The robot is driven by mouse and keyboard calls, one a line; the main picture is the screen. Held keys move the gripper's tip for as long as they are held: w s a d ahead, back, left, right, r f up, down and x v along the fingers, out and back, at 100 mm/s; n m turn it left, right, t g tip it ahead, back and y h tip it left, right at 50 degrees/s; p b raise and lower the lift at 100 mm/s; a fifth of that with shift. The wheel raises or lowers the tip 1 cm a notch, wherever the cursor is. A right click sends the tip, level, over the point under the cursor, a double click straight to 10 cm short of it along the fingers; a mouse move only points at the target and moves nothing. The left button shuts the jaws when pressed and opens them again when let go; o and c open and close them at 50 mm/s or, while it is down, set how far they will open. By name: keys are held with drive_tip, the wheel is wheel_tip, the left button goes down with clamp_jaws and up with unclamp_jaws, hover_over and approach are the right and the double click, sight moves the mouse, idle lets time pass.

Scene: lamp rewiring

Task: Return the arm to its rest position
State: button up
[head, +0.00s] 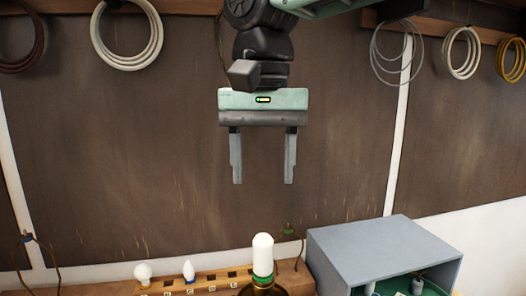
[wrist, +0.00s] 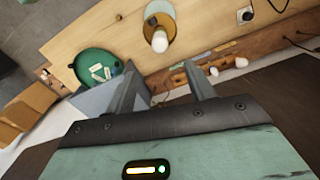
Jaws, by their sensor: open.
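My gripper (head: 263,172) hangs with its fingers pointing down in front of the dark brown wall panel in the head view. Its two fingers are spread apart with nothing between them. In the wrist view the fingers of my gripper (wrist: 162,78) reach toward the bench top. A lamp with a white bulb (head: 262,255) stands below my gripper, well apart from it. The same white bulb (wrist: 160,41) shows from above in the wrist view.
A wooden rack (head: 215,281) with small bulbs lies at the wall's foot. Cable coils (head: 126,35) hang from the top rail. Space around my gripper is clear.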

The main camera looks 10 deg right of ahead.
drive_tip(key=s+d+f+n+b, duration=0.1)
drive_tip(key=s+f+n+b, duration=0.2)
drive_tip(key=f, duration=0.8)
drive_tip(key=s+d+f+n+b, duration=0.2)
drive_tip(key=s+f, duration=0.5)
drive_tip(key=f, duration=0.4)
drive_tip(key=s+d+f+n+b, duration=0.2)
drive_tip(key=s+f+n+b, duration=0.3)
drive_tip(key=f, duration=0.6)
drive_tip(key=shift+s+f+y, duration=0.3)
drive_tip(key=shift+s, duration=0.15)
